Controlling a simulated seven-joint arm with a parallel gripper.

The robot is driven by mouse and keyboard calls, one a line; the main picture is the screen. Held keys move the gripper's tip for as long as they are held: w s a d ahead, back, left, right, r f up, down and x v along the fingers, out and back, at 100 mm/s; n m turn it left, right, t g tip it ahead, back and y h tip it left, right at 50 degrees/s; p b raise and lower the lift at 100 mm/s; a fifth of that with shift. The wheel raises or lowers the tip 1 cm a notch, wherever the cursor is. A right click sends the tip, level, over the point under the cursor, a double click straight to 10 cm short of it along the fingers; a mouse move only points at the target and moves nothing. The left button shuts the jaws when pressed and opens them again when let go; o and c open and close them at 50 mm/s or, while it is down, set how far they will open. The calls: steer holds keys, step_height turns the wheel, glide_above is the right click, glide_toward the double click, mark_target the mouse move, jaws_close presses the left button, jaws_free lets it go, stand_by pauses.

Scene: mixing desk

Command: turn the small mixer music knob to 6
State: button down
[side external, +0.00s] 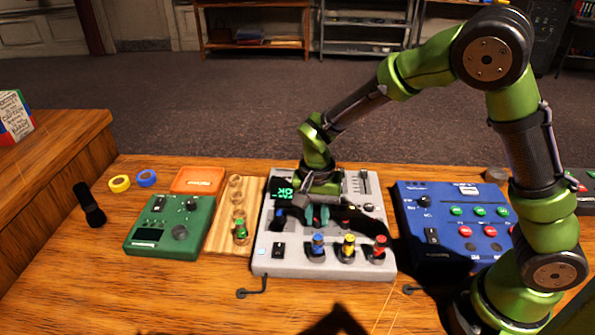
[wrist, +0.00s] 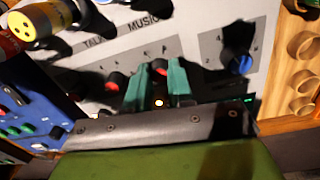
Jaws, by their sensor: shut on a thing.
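The small grey mixer (side external: 267,253) stands in the middle of the desk in the side view. My gripper (side external: 318,214) is low over its middle, with the teal fingers pointing down. In the wrist view the two fingers of my gripper (wrist: 157,88) close around a small knob with a red part (wrist: 160,67), in the panel area under the printed MUSIC label (wrist: 145,22). The fingers hide most of this knob, and I cannot read its pointer or setting. A similar red-topped knob (wrist: 113,80) sits just left of the fingers.
Blue (side external: 318,244), yellow (side external: 348,246) and red (side external: 379,247) knobs stand tall at the mixer's front. A green box (side external: 165,228) and wooden rack (side external: 222,237) are left; a blue panel (side external: 450,218) is right. Open desk lies in front.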

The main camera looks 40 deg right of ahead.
steer(key=m, duration=0.4)
steer(key=shift+m, duration=0.3)
steer(key=m, duration=0.4)
steer(key=shift+d+m, duration=0.1)
steer(key=shift+m, duration=0.3)
steer(key=c, duration=1)
jaws_free()
steer(key=shift+r, duration=0.15)
steer(key=r, duration=1.6)
steer(key=shift+w+r, duration=0.3)
steer(key=shift+w, duration=0.05)
